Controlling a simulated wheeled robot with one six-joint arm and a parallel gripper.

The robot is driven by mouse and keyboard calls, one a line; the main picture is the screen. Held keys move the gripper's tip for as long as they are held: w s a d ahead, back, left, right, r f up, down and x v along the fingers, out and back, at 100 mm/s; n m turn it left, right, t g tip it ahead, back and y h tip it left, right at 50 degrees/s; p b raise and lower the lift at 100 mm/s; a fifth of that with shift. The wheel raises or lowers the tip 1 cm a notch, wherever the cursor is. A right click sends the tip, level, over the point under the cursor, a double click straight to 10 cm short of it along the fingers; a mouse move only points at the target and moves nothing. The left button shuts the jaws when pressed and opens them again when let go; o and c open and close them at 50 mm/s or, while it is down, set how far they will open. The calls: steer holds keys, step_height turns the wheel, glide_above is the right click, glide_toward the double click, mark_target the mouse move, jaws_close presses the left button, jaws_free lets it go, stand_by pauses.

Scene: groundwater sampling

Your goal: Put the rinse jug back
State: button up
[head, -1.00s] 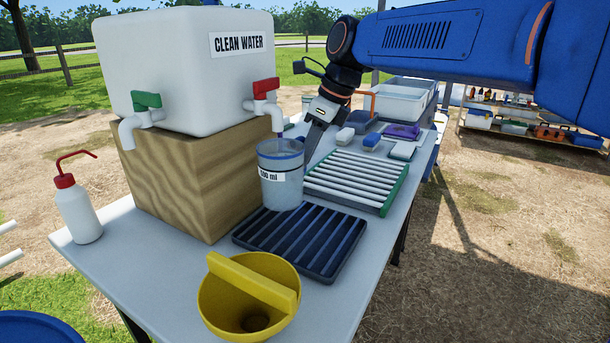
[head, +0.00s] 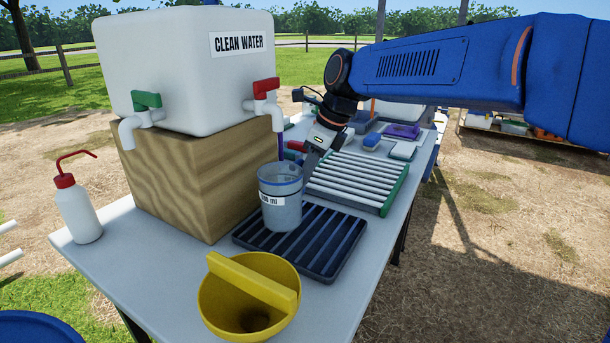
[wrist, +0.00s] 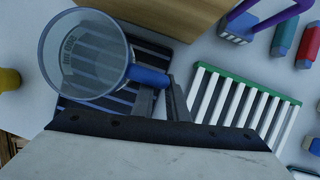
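The rinse jug (head: 281,212) is a clear beaker-like jug with a blue rim band, a white volume label and a blue handle. It is upright over the back left part of the dark slatted rack (head: 325,262). I cannot tell whether its base touches the slats. My gripper (head: 305,172) reaches in from behind and to the right of the jug. In the wrist view, my gripper (wrist: 162,92) is shut on the blue handle (wrist: 150,76), and the rack's dark slats show through and beside the jug (wrist: 84,52).
A clean water tank (head: 190,75) with green and red taps stands on a wooden block (head: 200,185) behind left. A yellow funnel (head: 222,312) is in front, and a wash bottle (head: 77,212) is at left. A white slatted rack (head: 355,180) lies behind right.

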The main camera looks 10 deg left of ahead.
steer(key=o, duration=0.4)
steer(key=v, duration=1.2)
steer(key=shift+r, duration=0.15)
steer(key=shift+d, duration=0.1)
